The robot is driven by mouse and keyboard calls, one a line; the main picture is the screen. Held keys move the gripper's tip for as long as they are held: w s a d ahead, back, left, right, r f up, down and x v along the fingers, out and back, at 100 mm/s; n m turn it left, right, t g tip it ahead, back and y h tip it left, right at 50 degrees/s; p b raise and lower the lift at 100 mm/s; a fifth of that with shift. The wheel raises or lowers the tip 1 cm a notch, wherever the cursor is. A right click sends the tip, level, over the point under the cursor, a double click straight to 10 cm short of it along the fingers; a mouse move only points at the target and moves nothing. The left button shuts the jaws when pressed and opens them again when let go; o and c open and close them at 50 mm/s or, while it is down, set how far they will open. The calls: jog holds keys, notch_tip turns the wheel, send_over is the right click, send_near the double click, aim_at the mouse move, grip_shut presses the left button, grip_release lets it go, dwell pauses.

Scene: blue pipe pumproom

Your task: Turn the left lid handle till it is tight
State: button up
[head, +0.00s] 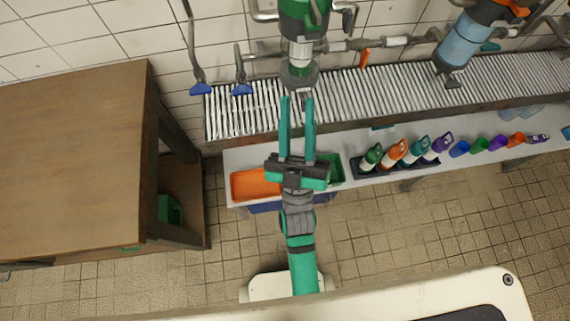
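The left vessel (304,22) is a green cylinder on the wall, with a pale lower section and a round grey end (299,74) facing down. A small dark part below that end could be the left lid handle, but the fingertips partly cover it and its shape is unclear. My gripper (297,99) reaches up from the bottom of the head view. Its two long green fingers are apart, with their tips just below the grey end. I cannot tell whether they touch it. A second vessel (462,42), blue, with a dark handle-like part (451,80) beneath, is at the right.
Blue pipe levers (201,89) and an orange lever (364,57) are on the pipes. A slatted rack (400,94) runs below. The white bench holds an orange tray (256,184), bottles (396,152) and cups (478,145). A wooden table (75,160) stands left.

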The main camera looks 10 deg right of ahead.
jog(key=s+a+f+g+y, duration=0.1)
jog(key=s+f+g, duration=0.1)
jog(key=f, duration=0.4)
jog(key=s+a+f+g+y, duration=0.2)
jog(key=s+f+g, duration=0.1)
jog(key=f, duration=0.4)
jog(key=shift+g, duration=0.4)
jog(key=shift+s+f, duration=0.1)
